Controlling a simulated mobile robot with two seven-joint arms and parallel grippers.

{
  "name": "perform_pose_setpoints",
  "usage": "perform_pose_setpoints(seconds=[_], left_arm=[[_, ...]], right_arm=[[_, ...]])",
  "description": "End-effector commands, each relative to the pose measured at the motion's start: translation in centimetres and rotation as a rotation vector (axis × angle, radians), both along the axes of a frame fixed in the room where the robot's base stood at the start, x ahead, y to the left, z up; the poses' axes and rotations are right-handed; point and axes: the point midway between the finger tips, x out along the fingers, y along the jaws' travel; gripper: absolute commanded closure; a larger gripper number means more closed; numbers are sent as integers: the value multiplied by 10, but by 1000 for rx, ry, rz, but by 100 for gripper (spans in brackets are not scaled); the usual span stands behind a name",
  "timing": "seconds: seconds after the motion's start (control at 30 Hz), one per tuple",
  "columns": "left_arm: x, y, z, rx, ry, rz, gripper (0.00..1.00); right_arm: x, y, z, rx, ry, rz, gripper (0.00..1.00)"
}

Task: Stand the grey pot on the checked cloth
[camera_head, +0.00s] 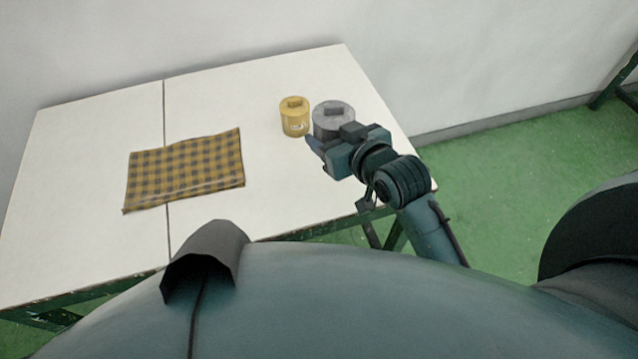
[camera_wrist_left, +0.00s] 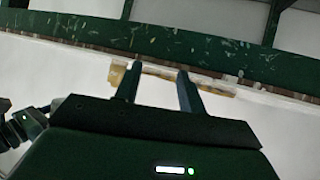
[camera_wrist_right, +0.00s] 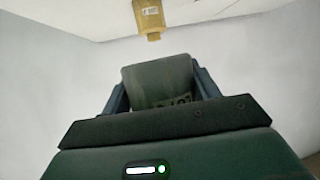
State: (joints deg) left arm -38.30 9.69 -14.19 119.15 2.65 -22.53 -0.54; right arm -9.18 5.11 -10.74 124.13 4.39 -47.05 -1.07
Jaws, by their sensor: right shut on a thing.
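The yellow-and-dark checked cloth (camera_head: 185,171) lies flat on the left half of the table. My left gripper (camera_wrist_left: 158,70) shows only in the left wrist view, with its fingers apart and nothing between them.
A yellow pot (camera_head: 295,119) stands just left of the grey pot; it also shows in the right wrist view (camera_wrist_right: 149,17). The white table (camera_head: 255,215) is clear between the pots and the cloth. A wall (camera_head: 230,30) rises behind the table.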

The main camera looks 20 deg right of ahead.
Motion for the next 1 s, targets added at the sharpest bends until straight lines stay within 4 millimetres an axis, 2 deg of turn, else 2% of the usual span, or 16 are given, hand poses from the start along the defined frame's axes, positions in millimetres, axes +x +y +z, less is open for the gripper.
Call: perform_pose_setpoints(seconds=[0.03, 0.13, 0.3, 0.63, 0.83, 1.0], left_arm=[[1, -3, -12, -10, -13, -5, 60], [3, -6, -13, -23, -31, -11, 60], [4, -9, -10, -35, -46, -16, 60], [4, -9, -9, -36, -47, -16, 60], [4, -10, -15, -44, -45, -15, 60], [4, -10, -16, -52, -45, -12, 60]], right_arm=[[11, 4, -21, 0, -7, 25, 74], [24, 9, -37, 2, -9, 62, 74], [35, 13, -46, 6, -13, 90, 74], [35, 14, -49, 7, -9, 92, 74], [34, 14, -82, 7, -5, 91, 74], [34, 14, -98, 6, -9, 91, 74]])
